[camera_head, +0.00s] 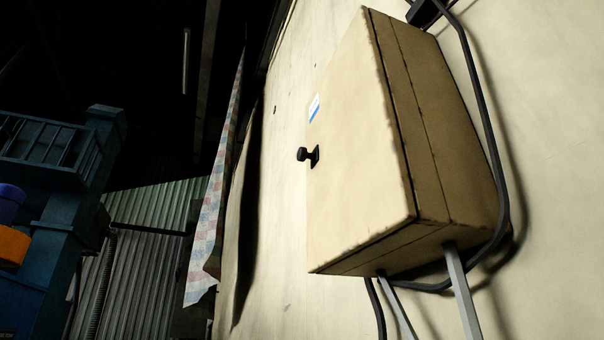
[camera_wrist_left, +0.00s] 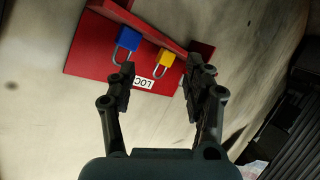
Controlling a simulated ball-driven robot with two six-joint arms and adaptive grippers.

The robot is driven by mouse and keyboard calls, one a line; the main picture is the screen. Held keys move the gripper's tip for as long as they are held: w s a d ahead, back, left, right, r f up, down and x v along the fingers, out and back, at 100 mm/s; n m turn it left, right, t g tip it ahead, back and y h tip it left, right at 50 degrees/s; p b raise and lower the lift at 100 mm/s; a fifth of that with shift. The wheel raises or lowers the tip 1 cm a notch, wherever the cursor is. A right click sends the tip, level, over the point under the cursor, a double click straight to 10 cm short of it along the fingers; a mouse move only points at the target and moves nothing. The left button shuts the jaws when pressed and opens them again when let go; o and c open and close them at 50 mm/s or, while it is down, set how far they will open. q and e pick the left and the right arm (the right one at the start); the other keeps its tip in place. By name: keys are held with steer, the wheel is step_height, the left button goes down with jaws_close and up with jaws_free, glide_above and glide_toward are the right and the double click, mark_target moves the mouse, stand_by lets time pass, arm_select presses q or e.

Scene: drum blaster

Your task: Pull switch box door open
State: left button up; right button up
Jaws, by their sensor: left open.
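The switch box (camera_head: 365,150) is a tan metal box on the pale wall, seen from below and to one side in the head view. Its door looks shut, with a thin seam along the side. A black knob (camera_head: 308,155) sticks out from the door near its left edge. Neither gripper shows in the head view. In the left wrist view, my left gripper (camera_wrist_left: 160,80) is open, with nothing seen held between its fingers. It points toward a red lock board (camera_wrist_left: 90,50); contact cannot be told. The switch box is not seen there.
The red board carries a blue padlock (camera_wrist_left: 126,42) and a yellow padlock (camera_wrist_left: 165,60). Black cable (camera_head: 490,130) and grey conduits (camera_head: 462,295) run beside and below the box. A checked cloth (camera_head: 212,200) hangs left of it. Blue structure (camera_head: 60,230) stands far left.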

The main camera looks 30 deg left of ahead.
arm_select(q)
steer(key=s+d+r+m+t+h+p, duration=0.1)
steer(key=s+d+r+m+h+p, duration=0.15)
steer(key=r, duration=1.55)
steer(key=s+d+r+m+t+h+p, duration=0.15)
steer(key=s+r, duration=0.25)
steer(key=r, duration=1.4)
steer(key=m+g+h+p, duration=0.2)
steer(key=m+h+p, duration=0.3)
steer(key=m+p, duration=0.15)
glide_toward(299, 152)
steer(key=shift+m, duration=0.25)
steer(key=x, duration=0.9)
steer(key=shift+w+d+r, duration=0.15)
steer(key=shift+w+d, duration=0.05)
steer(key=shift+w, duration=0.15)
steer(key=shift+w+d, duration=0.3)
steer(key=shift+w, duration=0.1)
jaws_close()
